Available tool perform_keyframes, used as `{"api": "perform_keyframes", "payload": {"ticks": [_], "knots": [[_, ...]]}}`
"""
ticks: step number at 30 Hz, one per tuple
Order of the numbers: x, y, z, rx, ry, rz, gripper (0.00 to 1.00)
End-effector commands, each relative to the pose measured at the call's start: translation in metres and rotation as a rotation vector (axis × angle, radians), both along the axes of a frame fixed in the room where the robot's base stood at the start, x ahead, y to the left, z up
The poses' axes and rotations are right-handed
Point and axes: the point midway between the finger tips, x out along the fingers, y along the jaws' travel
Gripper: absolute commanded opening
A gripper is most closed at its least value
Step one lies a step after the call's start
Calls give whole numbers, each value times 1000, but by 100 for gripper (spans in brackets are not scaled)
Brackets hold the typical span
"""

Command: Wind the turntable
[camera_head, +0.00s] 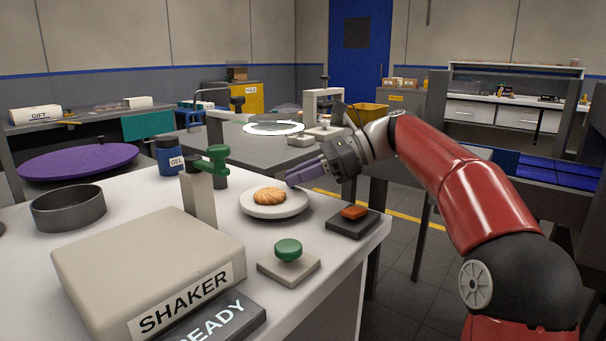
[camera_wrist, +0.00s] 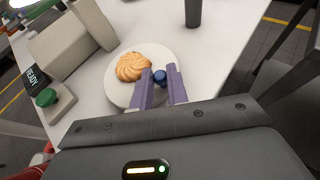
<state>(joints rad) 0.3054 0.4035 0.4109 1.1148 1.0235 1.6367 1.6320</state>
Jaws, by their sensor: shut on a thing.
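The turntable is a round white disc (camera_head: 275,211) on the white table, and it also shows in the wrist view (camera_wrist: 116,91). A golden swirled biscuit (camera_head: 269,196) lies on it, seen from above in the wrist view (camera_wrist: 133,67). My gripper (camera_head: 291,177) reaches in from the right with its purple fingers at the disc's right edge. In the wrist view the fingers (camera_wrist: 159,71) are closed on a small blue knob (camera_wrist: 159,77) at the disc's rim. The knob is hidden behind the fingers in the head view.
A beige box marked SHAKER (camera_head: 150,260) stands front left. A grey post (camera_head: 198,197) with a green head rises left of the disc. A green knob (camera_head: 288,249) and an orange-red block on a dark pad (camera_head: 352,224) lie close in front.

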Motion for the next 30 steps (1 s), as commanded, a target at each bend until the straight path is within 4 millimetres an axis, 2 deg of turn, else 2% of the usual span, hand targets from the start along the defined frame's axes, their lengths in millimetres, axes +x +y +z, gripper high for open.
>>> {"api": "perform_keyframes", "payload": {"ticks": [18, 30], "knots": [[12, 14, 0, 2, -1, 281, 0], [14, 17, 0, 1, 0, 360, 0]]}}
